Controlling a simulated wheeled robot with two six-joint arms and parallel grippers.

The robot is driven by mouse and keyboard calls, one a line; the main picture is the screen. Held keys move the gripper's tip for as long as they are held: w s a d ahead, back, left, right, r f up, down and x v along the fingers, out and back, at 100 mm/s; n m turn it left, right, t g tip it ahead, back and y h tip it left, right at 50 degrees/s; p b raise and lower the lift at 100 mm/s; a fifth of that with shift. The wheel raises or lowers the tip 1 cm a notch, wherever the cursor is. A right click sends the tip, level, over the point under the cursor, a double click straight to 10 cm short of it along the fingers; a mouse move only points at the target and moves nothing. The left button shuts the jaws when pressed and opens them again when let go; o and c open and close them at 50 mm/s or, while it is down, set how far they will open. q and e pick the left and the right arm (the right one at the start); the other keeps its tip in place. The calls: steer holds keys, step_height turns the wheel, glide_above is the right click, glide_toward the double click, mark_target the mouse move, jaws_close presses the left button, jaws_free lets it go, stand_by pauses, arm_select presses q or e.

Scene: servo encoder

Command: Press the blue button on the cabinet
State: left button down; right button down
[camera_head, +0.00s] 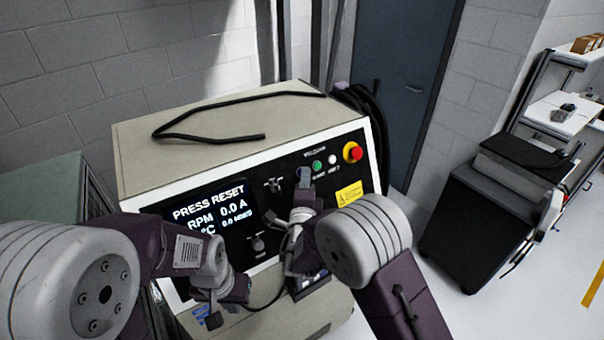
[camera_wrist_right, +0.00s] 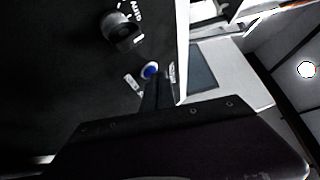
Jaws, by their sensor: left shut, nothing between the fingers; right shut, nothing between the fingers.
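The cabinet (camera_head: 225,165) has a black front panel with a display reading "PRESS RESET". The blue button (camera_wrist_right: 150,70) shows in the right wrist view, close to the tip of my right gripper (camera_wrist_right: 157,88); I cannot tell whether they touch. In the head view my right gripper (camera_head: 303,179) is shut and empty in front of the panel, and I cannot make out the blue button there. My left gripper (camera_head: 212,317) is shut and empty, low in front of the cabinet's left part.
A green button (camera_head: 317,166), a white button (camera_head: 332,159) and a red emergency stop (camera_head: 353,152) sit right of my right gripper. A black knob (camera_wrist_right: 122,32) is near the blue button. A black cable (camera_head: 215,120) lies on top. A dark cart (camera_head: 480,215) stands right.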

stand_by(0.3)
steer(key=shift+s+d+r, duration=0.2)
steer(key=shift+s, duration=0.15)
steer(key=s+d+r+p, duration=0.1)
steer(key=s+d+r, duration=0.1)
steer(key=s+d, duration=0.1)
steer(key=shift+s+r, duration=0.3)
steer(key=shift+s, duration=0.45)
steer(key=shift+w+d, duration=0.1)
